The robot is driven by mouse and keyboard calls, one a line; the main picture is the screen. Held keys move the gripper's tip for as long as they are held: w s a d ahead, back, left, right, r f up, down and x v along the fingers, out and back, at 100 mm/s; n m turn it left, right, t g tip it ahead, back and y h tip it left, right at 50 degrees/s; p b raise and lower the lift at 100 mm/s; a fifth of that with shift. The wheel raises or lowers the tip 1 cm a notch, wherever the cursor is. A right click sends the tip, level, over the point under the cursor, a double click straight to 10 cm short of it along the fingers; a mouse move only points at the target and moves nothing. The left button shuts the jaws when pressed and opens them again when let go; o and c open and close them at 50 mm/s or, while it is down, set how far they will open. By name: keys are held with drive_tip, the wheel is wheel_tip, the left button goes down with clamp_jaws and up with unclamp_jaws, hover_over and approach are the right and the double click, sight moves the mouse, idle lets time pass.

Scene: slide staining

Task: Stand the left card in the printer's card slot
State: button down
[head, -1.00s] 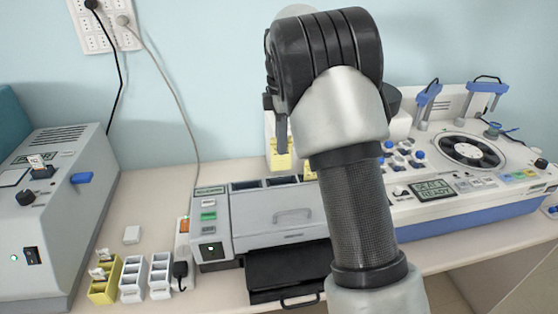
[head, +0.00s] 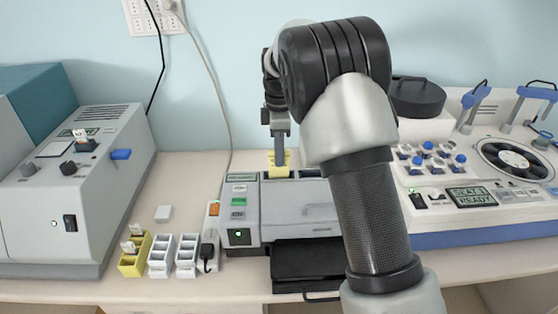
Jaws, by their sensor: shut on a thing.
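A second small card (head: 134,231) stands in the yellow rack (head: 130,265) on the bench. My gripper (head: 279,150) points down above the back of the middle grey machine (head: 300,212) and is shut on a yellow block-like holder (head: 279,164). I cannot tell whether the holder touches the machine.
Two white racks (head: 160,256) stand beside the yellow rack, near a power strip (head: 213,222) with a black plug. A black tray (head: 305,265) juts from the middle machine. A white and blue stainer (head: 470,220) stands right.

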sight(274, 172)
drive_tip(key=shift+f, duration=1)
drive_tip(key=shift+f, duration=0.1)
drive_tip(key=shift+f, duration=0.15)
drive_tip(key=c, duration=1.9)
unclamp_jaws()
